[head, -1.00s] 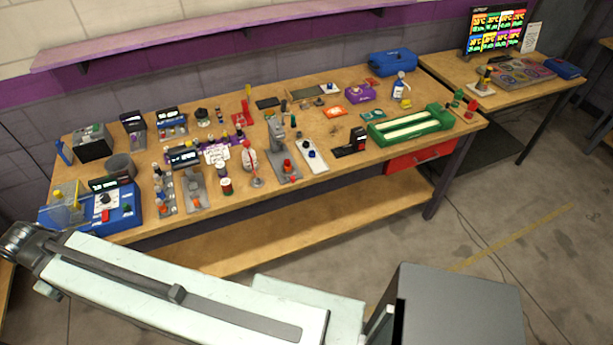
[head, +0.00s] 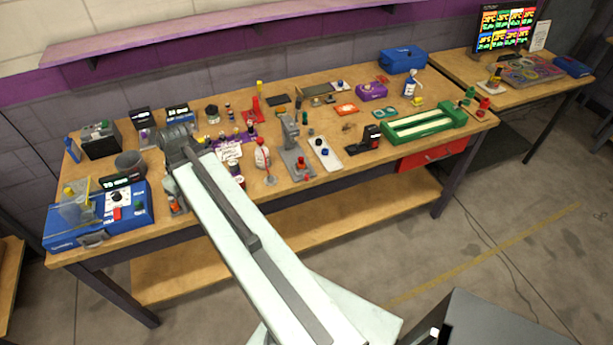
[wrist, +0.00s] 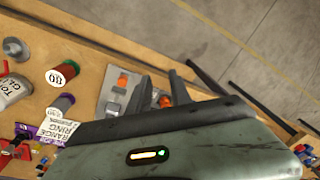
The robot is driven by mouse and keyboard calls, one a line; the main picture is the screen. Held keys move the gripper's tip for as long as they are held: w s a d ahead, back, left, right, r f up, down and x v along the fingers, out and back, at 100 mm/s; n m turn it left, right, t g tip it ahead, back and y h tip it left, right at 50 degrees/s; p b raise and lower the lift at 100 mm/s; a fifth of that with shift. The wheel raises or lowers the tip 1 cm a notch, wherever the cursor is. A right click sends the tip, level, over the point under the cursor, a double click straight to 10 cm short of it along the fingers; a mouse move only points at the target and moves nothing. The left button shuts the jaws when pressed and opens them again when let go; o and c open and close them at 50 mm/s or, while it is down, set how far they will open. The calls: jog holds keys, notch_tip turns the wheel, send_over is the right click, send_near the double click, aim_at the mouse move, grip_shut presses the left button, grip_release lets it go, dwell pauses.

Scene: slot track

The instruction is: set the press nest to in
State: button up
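A grey upright press (head: 290,130) stands mid-table in the head view. A red knobbed part (head: 301,165) sits on its grey base; I take this to be the nest, but its exact setting is too small to read. My gripper shows in the wrist view (wrist: 161,77), its two dark fingers apart, over the table's front edge. A grey fixture with orange parts (wrist: 113,92) lies beside the left finger. An orange-red knob shows between the fingers; contact cannot be told. In the head view my arm hides the fingertips, left of the press.
A white bottle (head: 262,153) stands between my arm and the press. A white switch plate (head: 325,153) lies right of the press. A blue unit (head: 135,205) is at the table's left end. In the wrist view a red-green spool (wrist: 63,74) and a range-ring sign (wrist: 58,128) are near.

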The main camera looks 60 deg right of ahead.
jog(key=s+d+f+t+b, duration=0.1)
jog(key=s+d, duration=0.4)
jog(key=d, duration=0.6)
jog(key=s+d+t, duration=0.1)
jog(key=s+d, duration=0.4)
jog(key=d, duration=0.5)
jog(key=n+t+b, duration=0.1)
jog(key=t, duration=0.1)
send_near(307, 175)
jog(key=shift+h, duration=0.3)
jog(key=b+x, duration=0.2)
jog(key=x, duration=0.1)
jog(key=b+x, duration=0.5)
jog(key=shift+w+a+f+b, duration=0.15)
jog(key=shift+a+f+b, duration=0.15)
jog(key=shift+f, duration=0.05)
jog(key=shift+r, duration=0.15)
grip_shut()
